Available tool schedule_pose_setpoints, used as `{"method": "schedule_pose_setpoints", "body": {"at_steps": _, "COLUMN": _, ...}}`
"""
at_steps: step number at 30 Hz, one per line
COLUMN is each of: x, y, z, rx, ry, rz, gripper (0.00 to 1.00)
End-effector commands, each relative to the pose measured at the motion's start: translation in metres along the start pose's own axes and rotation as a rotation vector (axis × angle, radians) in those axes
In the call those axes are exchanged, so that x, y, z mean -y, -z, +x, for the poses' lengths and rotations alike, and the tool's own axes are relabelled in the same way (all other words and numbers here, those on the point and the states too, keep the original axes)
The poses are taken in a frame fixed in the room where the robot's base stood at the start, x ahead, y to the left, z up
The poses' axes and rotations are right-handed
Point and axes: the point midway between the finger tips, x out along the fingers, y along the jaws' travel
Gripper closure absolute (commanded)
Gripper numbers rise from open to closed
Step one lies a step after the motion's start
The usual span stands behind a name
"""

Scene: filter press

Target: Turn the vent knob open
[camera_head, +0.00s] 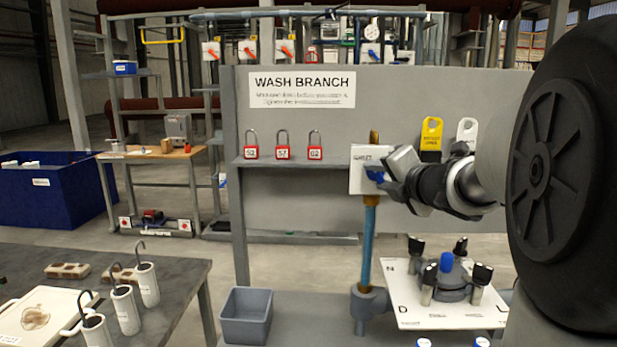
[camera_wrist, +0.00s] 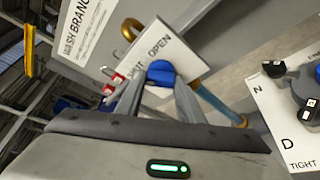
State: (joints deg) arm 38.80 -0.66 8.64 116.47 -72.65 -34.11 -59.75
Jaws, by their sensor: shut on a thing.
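The blue vent knob (camera_head: 375,174) sits at a small white plate (camera_head: 362,157) on the upright pipe in front of the grey panel. My gripper (camera_head: 384,176) reaches in from the right and hides part of the knob and plate. In the wrist view the knob (camera_wrist: 161,72) is between my two fingertips (camera_wrist: 160,82), and they are shut on it. The knob's exact turn angle is hard to tell.
Below are a grey bin (camera_head: 246,315) and a white plate (camera_head: 400,292) bearing several black-handled clamps. A dark table (camera_head: 185,280) holds white canisters at left.

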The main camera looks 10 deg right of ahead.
Motion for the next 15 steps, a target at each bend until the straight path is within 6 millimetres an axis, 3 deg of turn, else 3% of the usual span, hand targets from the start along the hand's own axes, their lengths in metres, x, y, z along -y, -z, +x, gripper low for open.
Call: {"method": "schedule_pose_setpoints", "body": {"at_steps": 15, "x": 0.0059, "y": 0.0035, "z": 0.0017, "rx": -0.001, "ry": -0.188, "rz": 0.449, "gripper": 0.88}}
